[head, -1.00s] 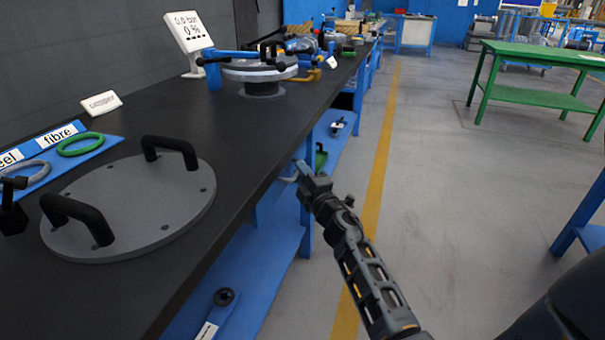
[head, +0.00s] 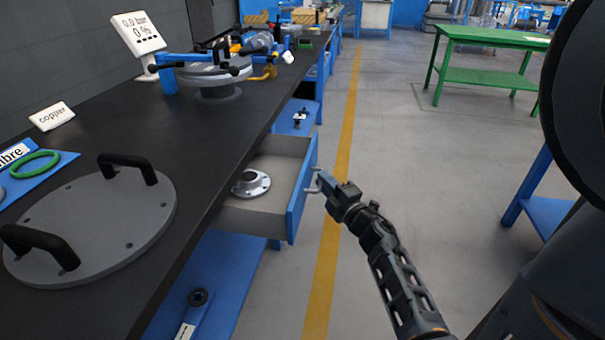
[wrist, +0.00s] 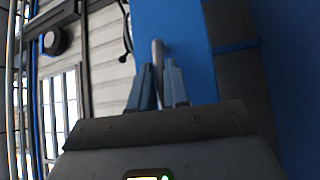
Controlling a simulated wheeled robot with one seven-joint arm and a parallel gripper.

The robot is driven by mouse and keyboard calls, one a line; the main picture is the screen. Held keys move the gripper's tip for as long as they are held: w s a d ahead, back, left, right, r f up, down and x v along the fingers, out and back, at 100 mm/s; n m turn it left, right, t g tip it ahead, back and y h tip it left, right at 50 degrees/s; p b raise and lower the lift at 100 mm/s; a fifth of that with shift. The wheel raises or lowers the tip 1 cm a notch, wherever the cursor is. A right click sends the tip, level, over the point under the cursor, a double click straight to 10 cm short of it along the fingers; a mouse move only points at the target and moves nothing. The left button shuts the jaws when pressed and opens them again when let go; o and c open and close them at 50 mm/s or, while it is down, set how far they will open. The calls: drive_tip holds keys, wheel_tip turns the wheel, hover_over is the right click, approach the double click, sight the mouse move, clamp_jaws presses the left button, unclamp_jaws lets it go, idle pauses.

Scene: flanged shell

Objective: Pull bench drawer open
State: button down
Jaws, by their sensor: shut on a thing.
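The bench drawer (head: 299,203) stands pulled out from under the dark bench top, its blue front facing the aisle. Inside it lies a grey flanged part (head: 250,183) with a raised hub. My gripper (head: 319,187) is at the drawer front, shut on the drawer's handle (head: 312,190). In the wrist view the two fingers (wrist: 157,90) close around the metal handle bar (wrist: 158,52), with the blue drawer front (wrist: 180,25) behind it. How far the drawer still reaches under the bench is hidden by the bench top.
On the bench (head: 190,130) lie a grey round plate with two black handles (head: 95,225), a green ring (head: 35,165) and a clamped flange assembly (head: 213,75). A blue lower shelf (head: 225,270) is below.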

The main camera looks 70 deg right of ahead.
drive_tip(key=shift+s+d+p, duration=0.15)
drive_tip(key=shift+s+p, duration=0.15)
drive_tip(key=shift+s, duration=1.7)
drive_tip(key=c, duration=1.2)
unclamp_jaws()
drive_tip(key=shift+o, duration=0.2)
drive_tip(key=v, duration=0.7)
drive_tip(key=shift+s+a+b, duration=0.3)
